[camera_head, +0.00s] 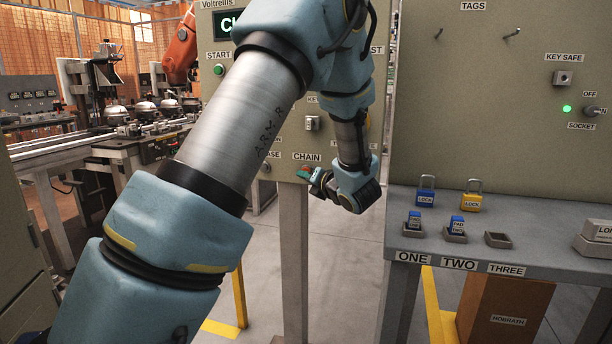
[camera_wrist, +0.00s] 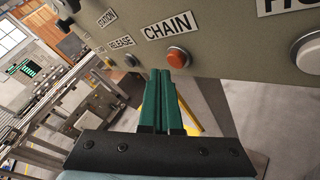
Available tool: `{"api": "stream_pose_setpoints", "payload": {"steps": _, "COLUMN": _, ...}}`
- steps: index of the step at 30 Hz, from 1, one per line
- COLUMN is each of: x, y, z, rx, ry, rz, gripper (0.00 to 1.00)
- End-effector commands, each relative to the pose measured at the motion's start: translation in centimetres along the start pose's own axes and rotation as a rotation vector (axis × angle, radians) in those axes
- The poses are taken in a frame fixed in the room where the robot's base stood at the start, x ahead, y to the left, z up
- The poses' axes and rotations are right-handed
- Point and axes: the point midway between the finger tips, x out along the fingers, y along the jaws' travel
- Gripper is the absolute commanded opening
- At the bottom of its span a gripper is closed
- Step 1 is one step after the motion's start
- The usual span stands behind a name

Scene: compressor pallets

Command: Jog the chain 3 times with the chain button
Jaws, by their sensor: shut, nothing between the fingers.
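The chain button is an orange-red round button in a metal ring below the CHAIN label. In the wrist view the button (camera_wrist: 178,57) shows just beyond the tips of my gripper (camera_wrist: 160,72). The green fingers are shut together with nothing between them. The tips look very close to the button's lower left side; I cannot tell whether they touch it. In the head view my gripper (camera_head: 311,174) is at the panel just under the CHAIN label (camera_head: 307,157), and it hides most of the button.
The control panel (camera_wrist: 225,45) also carries a RELEASE label (camera_wrist: 120,42) to the left and a large white button (camera_wrist: 308,54) to the right. A grey bench (camera_head: 470,212) with blue and yellow padlocks stands to the right. A conveyor (camera_head: 95,142) runs at the left.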

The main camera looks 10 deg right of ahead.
Motion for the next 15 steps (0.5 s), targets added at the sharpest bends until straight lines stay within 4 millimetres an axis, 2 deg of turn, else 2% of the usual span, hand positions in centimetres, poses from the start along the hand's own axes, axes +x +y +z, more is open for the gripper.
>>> {"api": "stream_pose_setpoints", "payload": {"steps": 11, "x": -0.27, "y": 0.17, "z": -0.24, "rx": 0.0, "ry": 0.0, "rz": 0.0, "gripper": 0.0}}
{"api": "stream_pose_setpoints", "payload": {"steps": 15, "x": -0.96, "y": 0.55, "z": -0.91, "rx": -0.001, "ry": 0.0, "rz": 0.0, "gripper": 0.0}}
